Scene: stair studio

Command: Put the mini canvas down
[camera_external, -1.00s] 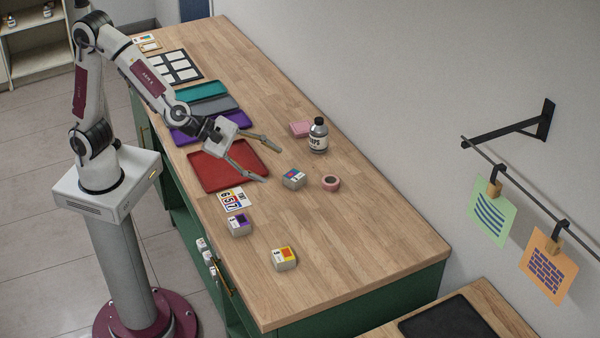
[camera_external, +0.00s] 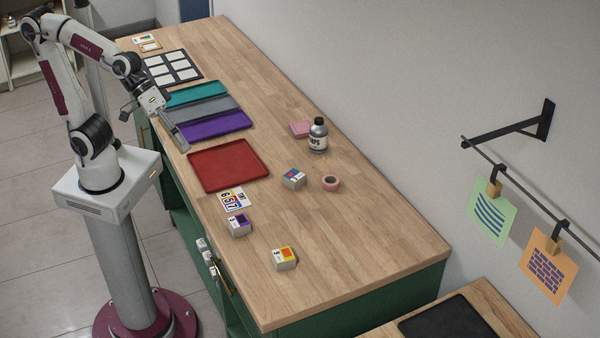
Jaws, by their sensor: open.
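Small block-like pieces with coloured pictures on top lie on the wooden bench; I cannot tell which is the mini canvas. One with a red and blue top (camera_external: 293,179) sits right of the red tray (camera_external: 229,165). One with a purple top (camera_external: 239,225) is near the front left edge, and one with an orange top (camera_external: 284,258) is nearer the camera. My gripper (camera_external: 155,130) is open, with nothing visible between its fingers. It is at the bench's left edge, beside the purple tray (camera_external: 215,126), well away from these pieces.
Grey (camera_external: 207,108) and teal (camera_external: 197,94) trays lie beyond the purple one. A dark bottle (camera_external: 318,135), a pink block (camera_external: 301,129) and a pink tape roll (camera_external: 331,183) stand to the right. A number card (camera_external: 236,198) lies near the red tray.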

